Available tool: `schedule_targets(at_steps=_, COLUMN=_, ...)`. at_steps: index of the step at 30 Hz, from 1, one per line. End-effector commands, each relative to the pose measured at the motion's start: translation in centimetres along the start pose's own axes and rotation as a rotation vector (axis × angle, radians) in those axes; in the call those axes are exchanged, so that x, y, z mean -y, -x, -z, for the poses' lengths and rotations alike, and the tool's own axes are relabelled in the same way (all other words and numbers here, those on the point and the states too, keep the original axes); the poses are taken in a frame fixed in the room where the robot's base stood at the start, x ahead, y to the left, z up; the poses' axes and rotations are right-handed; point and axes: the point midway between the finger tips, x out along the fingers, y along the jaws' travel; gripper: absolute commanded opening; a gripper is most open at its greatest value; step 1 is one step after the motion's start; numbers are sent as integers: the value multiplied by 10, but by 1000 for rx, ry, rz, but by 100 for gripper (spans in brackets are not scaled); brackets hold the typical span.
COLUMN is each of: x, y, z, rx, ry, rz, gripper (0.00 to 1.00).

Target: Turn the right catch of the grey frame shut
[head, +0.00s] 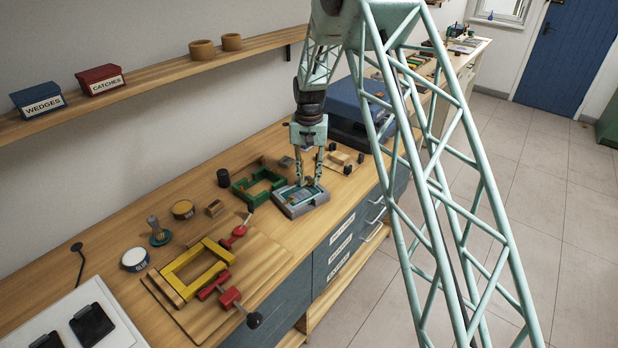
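The grey frame (290,210) lies on the wooden bench near its front edge, with a light blue panel or inner rim inside it. My gripper (311,183) points down over the far part of the frame. Its two fingers are apart, with a visible gap between them, and I see nothing held. The fingertips are at or just above the frame; I cannot tell whether they touch it. The frame's right catch is too small, or hidden by the fingers, to make out, so its position does not show.
A green frame (242,188) lies close left of the grey frame. A yellow frame (177,281) with red clamps (230,297) sits on a board nearer the camera. Small wooden and black blocks (338,158) and a blue case (350,112) stand behind my gripper.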

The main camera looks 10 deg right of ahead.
Motion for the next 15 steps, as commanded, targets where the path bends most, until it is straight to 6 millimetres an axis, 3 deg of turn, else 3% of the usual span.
schedule_targets(at_steps=8, x=0, y=19, z=1, rx=-3, ry=0, rz=1, gripper=22)
schedule_targets(at_steps=15, x=0, y=50, z=1, rx=-3, ry=0, rz=1, gripper=22)
